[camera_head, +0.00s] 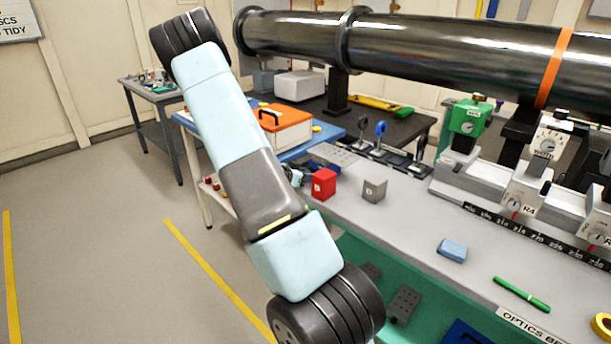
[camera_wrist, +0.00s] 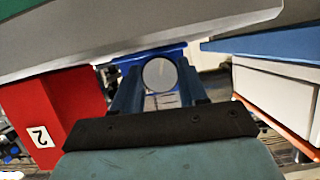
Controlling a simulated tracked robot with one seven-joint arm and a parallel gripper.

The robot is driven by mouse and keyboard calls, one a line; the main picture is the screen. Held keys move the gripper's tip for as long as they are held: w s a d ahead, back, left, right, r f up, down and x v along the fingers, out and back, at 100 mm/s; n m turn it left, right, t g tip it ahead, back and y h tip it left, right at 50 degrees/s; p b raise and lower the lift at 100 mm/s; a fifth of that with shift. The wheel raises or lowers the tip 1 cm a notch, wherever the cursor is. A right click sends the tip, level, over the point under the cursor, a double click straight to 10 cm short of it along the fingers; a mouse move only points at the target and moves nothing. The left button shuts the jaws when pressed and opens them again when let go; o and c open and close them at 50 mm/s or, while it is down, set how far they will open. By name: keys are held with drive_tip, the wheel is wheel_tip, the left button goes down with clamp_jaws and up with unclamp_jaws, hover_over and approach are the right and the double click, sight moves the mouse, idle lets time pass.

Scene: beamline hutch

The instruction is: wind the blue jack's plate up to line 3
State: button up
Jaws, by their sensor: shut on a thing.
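The blue jack (camera_wrist: 145,57) shows in the wrist view as a strip of blue behind my fingers, its base against the grey bench. Its round grey knob (camera_wrist: 159,75) sits between my fingertips. My gripper (camera_wrist: 158,88) is shut on this knob, one finger on each side. In the head view my gripper (camera_head: 296,177) is small and partly hidden by my arm, just left of a red block (camera_head: 323,184). The red block, marked 2, also shows close on the left of the wrist view (camera_wrist: 45,115). The jack's plate and scale lines cannot be made out.
The wrist view appears upside down, with the bench at the top. A grey block (camera_head: 375,190) stands right of the red one. An orange-and-white case (camera_head: 285,128) is behind. A blue sponge-like block (camera_head: 452,249) and a green pen (camera_head: 521,294) lie on the bench's nearer part.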

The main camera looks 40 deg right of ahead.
drive_tip(key=shift+m+t, duration=0.7)
drive_tip(key=shift+m, duration=0.1)
drive_tip(key=o, duration=1.1)
drive_tip(key=shift+c, duration=0.2)
drive_tip(key=v, duration=1.3)
drive_tip(key=shift+s+a, duration=0.15)
drive_tip(key=shift+a, duration=0.15)
drive_tip(key=shift+r, duration=0.15)
